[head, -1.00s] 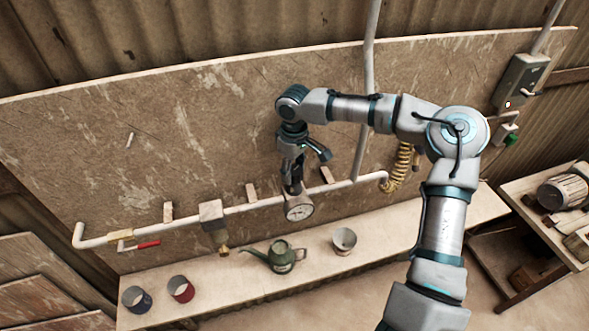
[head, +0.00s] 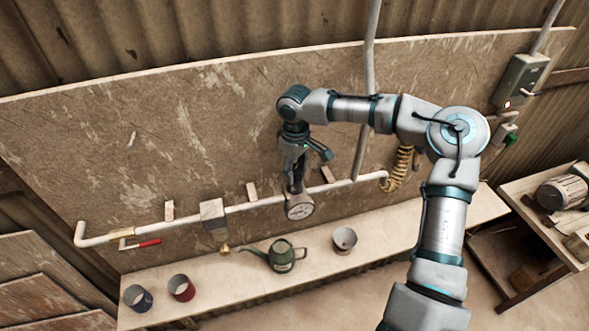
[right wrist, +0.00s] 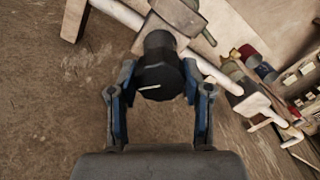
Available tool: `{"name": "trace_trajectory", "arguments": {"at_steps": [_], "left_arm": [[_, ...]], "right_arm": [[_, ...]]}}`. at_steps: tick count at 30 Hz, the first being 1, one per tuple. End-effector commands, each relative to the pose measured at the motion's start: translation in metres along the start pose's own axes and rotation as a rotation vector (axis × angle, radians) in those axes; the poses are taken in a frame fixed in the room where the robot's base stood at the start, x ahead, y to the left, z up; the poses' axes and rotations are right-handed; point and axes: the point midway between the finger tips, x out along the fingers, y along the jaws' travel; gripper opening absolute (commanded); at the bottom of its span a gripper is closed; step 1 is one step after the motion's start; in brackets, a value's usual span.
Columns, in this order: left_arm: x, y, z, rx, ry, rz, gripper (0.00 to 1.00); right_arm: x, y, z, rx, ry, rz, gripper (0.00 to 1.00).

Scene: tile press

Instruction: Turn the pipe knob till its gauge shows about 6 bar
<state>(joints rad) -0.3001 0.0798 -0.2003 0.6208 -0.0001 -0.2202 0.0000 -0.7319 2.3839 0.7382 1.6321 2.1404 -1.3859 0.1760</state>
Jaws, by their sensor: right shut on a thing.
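The pressure gauge (head: 299,208) has a round pale face and sits on the white pipe (head: 240,208) along the board. Its needle is too small to read. My right gripper (head: 295,186) points down at the pipe just above the gauge. In the right wrist view, the black knob (right wrist: 160,75) with a white mark line sits between the two fingers of my right gripper (right wrist: 158,90), which is shut on it. In the head view the gripper largely hides the knob. My left gripper is not in view.
A red-handled valve (head: 148,243) and a block with a brass tap (head: 212,214) are on the pipe to the left. Below, a shelf (head: 210,292) holds a green watering can (head: 283,256) and several pots. A coiled yellow hose (head: 402,168) hangs at the right.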

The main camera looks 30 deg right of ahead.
Motion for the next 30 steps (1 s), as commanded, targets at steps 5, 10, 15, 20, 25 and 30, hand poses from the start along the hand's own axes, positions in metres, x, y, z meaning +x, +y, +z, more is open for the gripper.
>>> {"name": "trace_trajectory", "arguments": {"at_steps": [5, 10, 15, 20, 25, 30], "left_arm": [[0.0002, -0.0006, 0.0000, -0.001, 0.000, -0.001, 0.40], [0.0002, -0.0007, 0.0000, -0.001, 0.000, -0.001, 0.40], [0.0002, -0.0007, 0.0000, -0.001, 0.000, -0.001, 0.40], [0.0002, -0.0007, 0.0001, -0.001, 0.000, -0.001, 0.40], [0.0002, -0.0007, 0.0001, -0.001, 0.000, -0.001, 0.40], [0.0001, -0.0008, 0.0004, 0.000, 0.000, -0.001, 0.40]], "right_arm": [[0.0024, 0.0004, 0.0015, 0.000, -0.008, 0.000, 0.14], [0.0025, 0.0004, 0.0015, 0.000, -0.008, 0.000, 0.14], [0.0025, 0.0004, 0.0014, 0.000, -0.008, 0.000, 0.14], [0.0025, 0.0004, 0.0014, 0.000, -0.008, 0.000, 0.51], [0.0017, 0.0004, 0.0008, 0.000, -0.005, 0.000, 0.74], [0.0010, 0.0003, 0.0002, 0.000, -0.003, 0.000, 0.74]]}}
